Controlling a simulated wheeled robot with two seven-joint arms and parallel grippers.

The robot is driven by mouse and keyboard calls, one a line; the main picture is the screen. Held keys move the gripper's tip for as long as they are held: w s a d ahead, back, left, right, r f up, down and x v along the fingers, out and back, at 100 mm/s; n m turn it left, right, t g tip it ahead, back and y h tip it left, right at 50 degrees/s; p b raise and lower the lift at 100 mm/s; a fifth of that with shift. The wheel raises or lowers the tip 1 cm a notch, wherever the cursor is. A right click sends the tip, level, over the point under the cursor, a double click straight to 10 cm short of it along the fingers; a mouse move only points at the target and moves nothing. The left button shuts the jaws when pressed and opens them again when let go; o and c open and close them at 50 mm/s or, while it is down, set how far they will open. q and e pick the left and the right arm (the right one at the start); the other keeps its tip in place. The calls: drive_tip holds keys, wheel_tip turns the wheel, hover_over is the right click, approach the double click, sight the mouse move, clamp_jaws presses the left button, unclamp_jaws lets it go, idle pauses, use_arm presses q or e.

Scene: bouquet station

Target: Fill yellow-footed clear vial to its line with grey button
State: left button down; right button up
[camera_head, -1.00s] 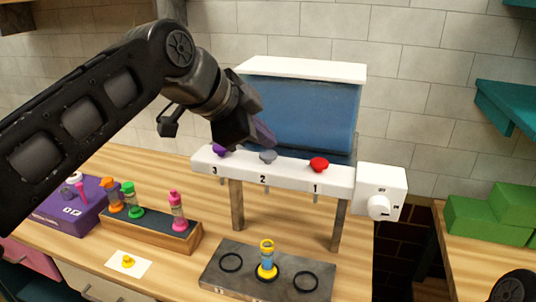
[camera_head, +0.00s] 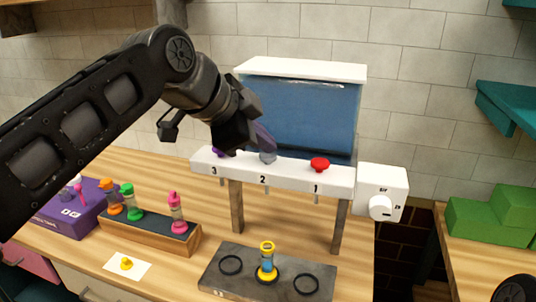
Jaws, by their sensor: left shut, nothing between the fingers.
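The clear vial (camera_head: 267,259) with a yellow foot and yellow top rim stands upright on the middle ring of the grey plate (camera_head: 213,282), below the dispenser. Its inside looks partly blue; its line is too small to make out. The grey button (camera_head: 268,158) sits above number 2 on the dispenser's white shelf (camera_head: 333,176). My left gripper (camera_head: 266,147) is shut and empty, its fingertips at the top of the grey button and partly covering it. I cannot tell how far the button is pressed.
The red button (camera_head: 320,164) and the purple button (camera_head: 219,152) flank the grey one. A blue tank (camera_head: 308,118) stands behind. A white box with a dial (camera_head: 380,207) is at right. A wooden rack (camera_head: 160,236) holds several vials. A yellow piece (camera_head: 126,263) lies on a white card.

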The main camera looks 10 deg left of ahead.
sight(263, 156)
use_arm(q)
drive_tip(key=shift+f+b, duration=0.3)
drive_tip(key=shift+f, duration=0.1)
drive_tip(key=shift+r, duration=0.15)
idle(0.4)
drive_tip(key=shift+r+p, duration=0.9)
wheel_tip(263, 156, up, 5)
drive_tip(key=p, duration=0.4)
drive_tip(key=shift+w, duration=0.1)
idle(3.1)
